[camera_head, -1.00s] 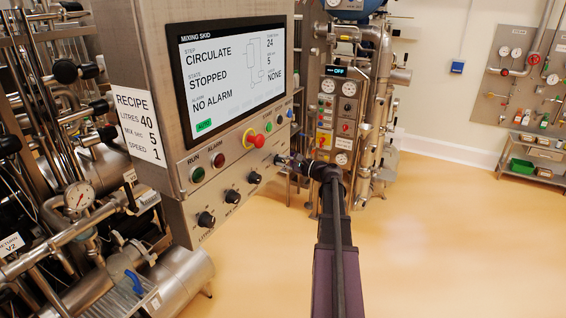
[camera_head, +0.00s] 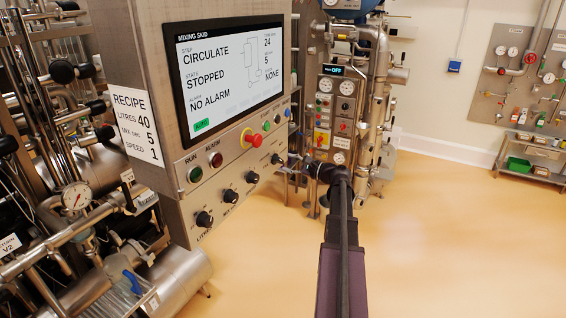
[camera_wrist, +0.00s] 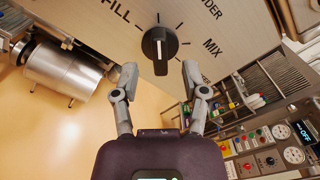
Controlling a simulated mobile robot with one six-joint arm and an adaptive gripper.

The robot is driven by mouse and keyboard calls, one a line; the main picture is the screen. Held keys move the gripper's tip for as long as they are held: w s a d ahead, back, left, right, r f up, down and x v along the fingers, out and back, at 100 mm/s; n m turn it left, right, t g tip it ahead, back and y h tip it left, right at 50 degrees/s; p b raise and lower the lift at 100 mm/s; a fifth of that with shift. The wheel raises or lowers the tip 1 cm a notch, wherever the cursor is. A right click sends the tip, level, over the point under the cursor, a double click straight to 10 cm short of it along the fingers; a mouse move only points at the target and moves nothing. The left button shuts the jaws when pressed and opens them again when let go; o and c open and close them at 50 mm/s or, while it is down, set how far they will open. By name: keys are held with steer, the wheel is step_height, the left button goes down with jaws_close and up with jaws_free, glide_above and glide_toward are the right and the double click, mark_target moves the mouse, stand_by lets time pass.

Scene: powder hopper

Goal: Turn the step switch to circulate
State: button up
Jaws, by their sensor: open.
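The step switch is a black knob with a pale pointer line (camera_wrist: 160,48) on the steel panel in the wrist view. Around it are tick marks and the words FILL, part of a word ending in DER, and MIX; another label is partly hidden by the right finger. My gripper (camera_wrist: 159,78) is open, its fingers spread below and either side of the knob, apart from it. In the head view the switch (camera_head: 277,159) is the rightmost knob, just left of my gripper (camera_head: 291,162). The screen (camera_head: 230,75) reads step CIRCULATE, state STOPPED, NO ALARM.
A red emergency button (camera_head: 252,139), green and red lamps and more black knobs (camera_head: 204,219) share the panel. A steel machine (camera_head: 335,120) stands behind my gripper. Pipes and a gauge (camera_head: 76,197) fill the left.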

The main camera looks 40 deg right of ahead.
steer(key=v, duration=0.8)
steer(key=shift+s, duration=0.1)
stand_by(0.6)
